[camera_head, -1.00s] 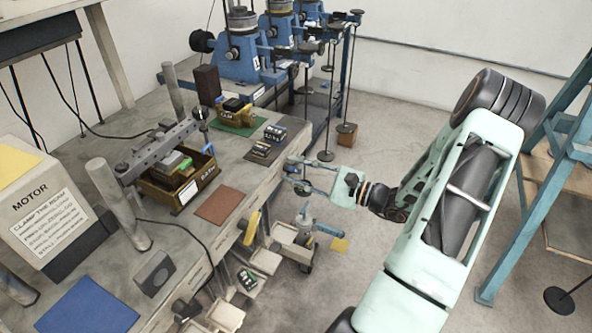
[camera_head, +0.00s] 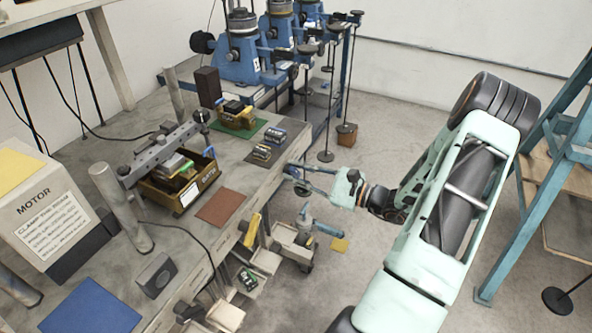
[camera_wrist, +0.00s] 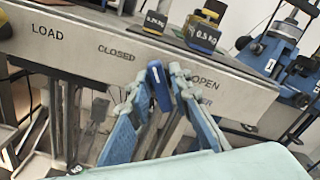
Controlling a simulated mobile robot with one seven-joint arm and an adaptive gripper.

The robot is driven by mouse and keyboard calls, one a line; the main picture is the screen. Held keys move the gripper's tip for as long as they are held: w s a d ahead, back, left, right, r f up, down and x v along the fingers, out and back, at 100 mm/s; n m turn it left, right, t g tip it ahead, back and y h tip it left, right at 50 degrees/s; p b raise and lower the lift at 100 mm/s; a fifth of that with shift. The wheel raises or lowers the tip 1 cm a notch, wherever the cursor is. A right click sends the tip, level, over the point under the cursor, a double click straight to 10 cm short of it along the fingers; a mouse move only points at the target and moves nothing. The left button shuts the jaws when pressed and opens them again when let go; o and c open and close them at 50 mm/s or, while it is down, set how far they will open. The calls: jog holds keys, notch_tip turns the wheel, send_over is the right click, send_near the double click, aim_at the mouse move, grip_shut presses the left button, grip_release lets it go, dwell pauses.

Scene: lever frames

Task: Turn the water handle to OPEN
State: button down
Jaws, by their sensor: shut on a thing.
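The water handle (camera_wrist: 158,87) is a short dark blue lever at the bench's front edge. In the wrist view it stands nearly upright, slightly tilted, between the CLOSED label (camera_wrist: 116,52) and the OPEN label (camera_wrist: 205,84). My gripper (camera_wrist: 158,92) is shut on it, with one finger on each side. The right finger partly covers the label below OPEN. In the head view my gripper (camera_head: 298,180) is at the bench's front edge, and the handle between its fingers is too small to make out.
Weights (camera_wrist: 203,32) stand on the bench just above the handle. A yellow handle (camera_head: 252,230) sticks out along the same edge. A blue-grey fitting (camera_head: 305,220) stands below my gripper. A teal frame (camera_head: 525,190) is on the right. Open floor lies beyond my arm.

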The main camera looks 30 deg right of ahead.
jog(key=m+p, duration=0.2)
jog(key=m, duration=0.2)
jog(key=shift+d+r+m, duration=0.1)
jog(key=shift+r+m, duration=0.05)
jog(key=shift+m, duration=0.15)
jog(key=m+p, duration=0.1)
jog(key=m, duration=0.2)
jog(key=shift+w+m+p, duration=0.1)
jog(key=shift+m+p, duration=0.2)
jog(key=shift+p, duration=0.05)
jog(key=m+p, duration=0.1)
jog(key=m, duration=0.2)
jog(key=shift+d+m, duration=0.15)
jog(key=shift+m, duration=0.15)
jog(key=shift+w+m+p, duration=0.1)
jog(key=shift+m+p, duration=0.65)
jog(key=shift+m, duration=1.15)
jog(key=shift+f, duration=0.2)
jog(key=c, duration=2)
grip_release()
jog(key=shift+o, duration=0.2)
jog(key=shift+d, duration=0.1)
